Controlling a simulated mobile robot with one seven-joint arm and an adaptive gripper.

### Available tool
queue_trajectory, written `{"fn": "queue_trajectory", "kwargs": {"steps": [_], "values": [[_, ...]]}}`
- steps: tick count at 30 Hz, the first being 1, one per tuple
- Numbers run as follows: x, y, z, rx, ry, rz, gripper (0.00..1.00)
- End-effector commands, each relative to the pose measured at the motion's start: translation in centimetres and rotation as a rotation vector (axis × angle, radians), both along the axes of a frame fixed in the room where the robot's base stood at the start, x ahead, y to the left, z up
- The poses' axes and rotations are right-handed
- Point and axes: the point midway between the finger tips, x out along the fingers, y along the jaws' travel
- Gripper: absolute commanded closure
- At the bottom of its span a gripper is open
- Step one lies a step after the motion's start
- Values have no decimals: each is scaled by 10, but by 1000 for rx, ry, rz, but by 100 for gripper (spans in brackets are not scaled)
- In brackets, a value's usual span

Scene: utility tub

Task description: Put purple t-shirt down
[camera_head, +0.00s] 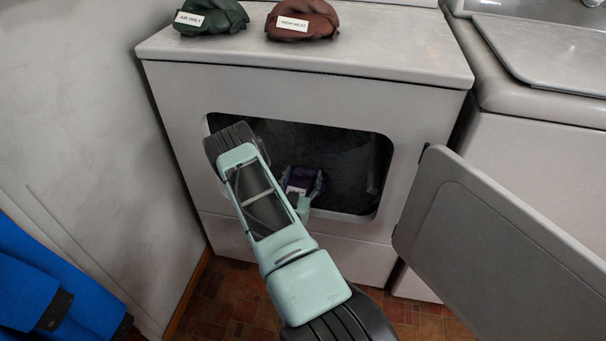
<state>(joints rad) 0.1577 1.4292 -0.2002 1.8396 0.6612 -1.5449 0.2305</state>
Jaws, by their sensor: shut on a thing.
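The purple t-shirt (303,176) is a small dark purple bundle with a white label, in the opening of the front-loading machine. My gripper (302,199) is at its near side and shut on it. My arm reaches from the lower right and hides part of the opening and much of the gripper. I cannot tell whether the t-shirt touches the drum floor.
The machine's door (500,245) stands open to the right. A green bundle labelled "AIR ONLY" (212,17) and a reddish-brown labelled bundle (302,20) lie on the machine's top (380,50). A wall (70,120) is close on the left.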

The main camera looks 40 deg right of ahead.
Motion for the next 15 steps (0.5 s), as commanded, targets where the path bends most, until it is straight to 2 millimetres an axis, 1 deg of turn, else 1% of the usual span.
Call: {"fn": "queue_trajectory", "kwargs": {"steps": [3, 4, 8, 15], "values": [[0, 0, 0, -2, -1, 0, 78], [0, 0, -1, 0, 0, 0, 31], [0, 0, -1, 0, 0, 0, 17], [0, 0, 0, 0, 0, 0, 17]]}}
